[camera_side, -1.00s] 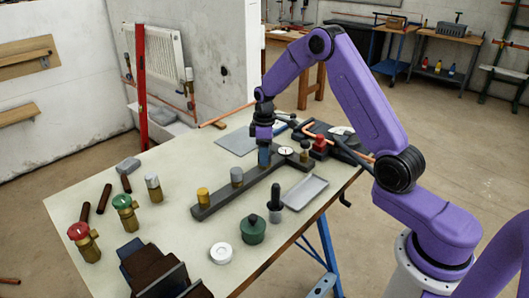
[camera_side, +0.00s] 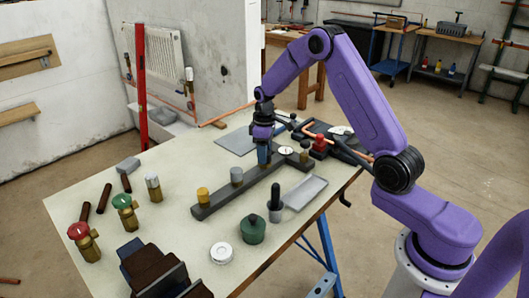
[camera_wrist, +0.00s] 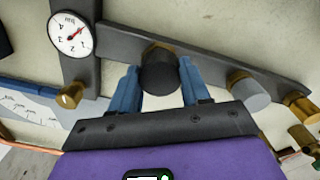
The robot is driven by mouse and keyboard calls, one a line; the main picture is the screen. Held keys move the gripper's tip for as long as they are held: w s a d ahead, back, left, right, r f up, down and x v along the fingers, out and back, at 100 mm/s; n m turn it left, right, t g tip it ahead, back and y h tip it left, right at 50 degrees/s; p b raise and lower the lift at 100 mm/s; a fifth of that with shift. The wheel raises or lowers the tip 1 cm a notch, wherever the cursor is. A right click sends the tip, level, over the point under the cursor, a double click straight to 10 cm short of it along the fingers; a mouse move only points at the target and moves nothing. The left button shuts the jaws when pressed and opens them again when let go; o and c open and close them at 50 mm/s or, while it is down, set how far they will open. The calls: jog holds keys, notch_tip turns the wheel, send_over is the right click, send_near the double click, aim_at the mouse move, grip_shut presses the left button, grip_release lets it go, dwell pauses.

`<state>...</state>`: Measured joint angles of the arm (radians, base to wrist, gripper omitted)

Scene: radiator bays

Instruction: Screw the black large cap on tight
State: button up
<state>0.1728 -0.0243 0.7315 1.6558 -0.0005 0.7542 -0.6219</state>
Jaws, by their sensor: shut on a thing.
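The black large cap (camera_wrist: 160,74) sits over a brass fitting (camera_wrist: 158,47) on a dark bar (camera_wrist: 205,58), seen in the wrist view. My gripper (camera_wrist: 160,80) has its two blue fingers on either side of the cap and is shut on it. In the side view my gripper (camera_side: 265,155) points down at the far part of the bar (camera_side: 222,199), and its fingers hide the cap there. The thread under the cap is hidden, so I cannot tell how tight it is.
The bar also carries a grey cap (camera_side: 237,176), a brass cap (camera_side: 203,195) and a pressure gauge (camera_wrist: 71,33). A grey tray (camera_side: 306,191), a green pot (camera_side: 253,230) and a white tape roll (camera_side: 221,253) lie in front. Valves (camera_side: 85,242) stand left.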

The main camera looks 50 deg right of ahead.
jog(key=m, duration=2.8)
jog(key=shift+f, duration=0.1)
jog(key=o, duration=1)
